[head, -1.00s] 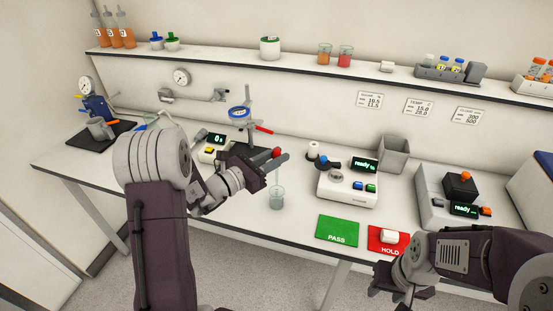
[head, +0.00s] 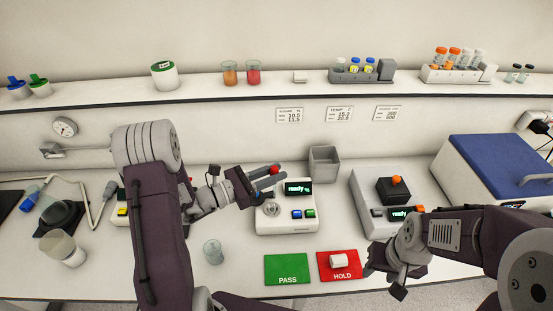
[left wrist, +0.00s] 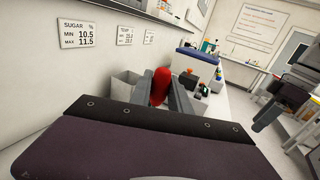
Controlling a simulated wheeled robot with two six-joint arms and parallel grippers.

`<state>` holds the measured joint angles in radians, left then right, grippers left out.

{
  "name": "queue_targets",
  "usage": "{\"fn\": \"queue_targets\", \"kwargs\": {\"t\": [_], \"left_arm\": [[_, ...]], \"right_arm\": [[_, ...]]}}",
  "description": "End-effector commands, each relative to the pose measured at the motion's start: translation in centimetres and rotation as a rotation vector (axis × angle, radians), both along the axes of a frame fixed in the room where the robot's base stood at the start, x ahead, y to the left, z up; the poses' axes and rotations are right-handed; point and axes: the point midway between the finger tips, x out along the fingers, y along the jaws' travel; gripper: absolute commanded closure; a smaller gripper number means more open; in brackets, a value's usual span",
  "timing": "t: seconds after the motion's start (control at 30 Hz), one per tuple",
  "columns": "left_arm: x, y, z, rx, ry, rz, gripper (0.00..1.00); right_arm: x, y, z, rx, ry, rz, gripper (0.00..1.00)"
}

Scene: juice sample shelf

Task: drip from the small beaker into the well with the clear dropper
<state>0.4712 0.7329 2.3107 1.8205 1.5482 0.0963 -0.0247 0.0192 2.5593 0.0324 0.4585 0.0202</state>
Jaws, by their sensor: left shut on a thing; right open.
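My left gripper (head: 268,180) is shut on a dropper, whose red bulb (head: 274,170) shows between the fingers. The red bulb also shows in the left wrist view (left wrist: 161,84); I cannot make out the dropper's tube. This gripper is above the back of a white meter (head: 286,226) reading "ready". The meter's round, shiny well (head: 271,209) is in front of and below the fingers. The small beaker (head: 213,252), clear, stands on the bench left of the meter. My right gripper (head: 383,279) is open and empty near the bench's front edge, right of the red HOLD mat.
A green PASS mat (head: 287,269) and a red HOLD mat (head: 339,264), bearing a small white piece, lie in front of the meter. A grey bin (head: 324,162) stands behind it. A second instrument (head: 397,212) stands right. A shelf (head: 200,100) runs along the wall.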

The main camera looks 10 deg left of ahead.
Motion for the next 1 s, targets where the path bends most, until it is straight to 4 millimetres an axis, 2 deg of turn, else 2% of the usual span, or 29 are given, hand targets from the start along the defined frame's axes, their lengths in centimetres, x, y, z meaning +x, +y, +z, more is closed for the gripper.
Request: {"fn": "queue_targets", "kwargs": {"t": [0.07, 0.27, 0.73, 1.0], "left_arm": [[0.0, 0.4, 0.5, 0.000, 0.000, 0.011, 0.94], [0.0, 0.6, 0.3, 0.001, -0.001, 0.016, 0.94], [0.0, 0.6, -3.0, 0.001, -0.001, 0.016, 0.94], [0.0, 0.6, -3.2, 0.001, -0.001, 0.016, 0.94]], "right_arm": [[0.0, 0.0, 0.9, 0.000, 0.001, 0.000, 0.56], [-0.1, 0.0, 0.7, 0.000, 0.001, 0.000, 0.56], [-0.1, 0.0, -2.2, 0.000, 0.001, 0.000, 0.56], [-0.1, 0.0, -2.2, 0.000, 0.001, 0.000, 0.56]]}}
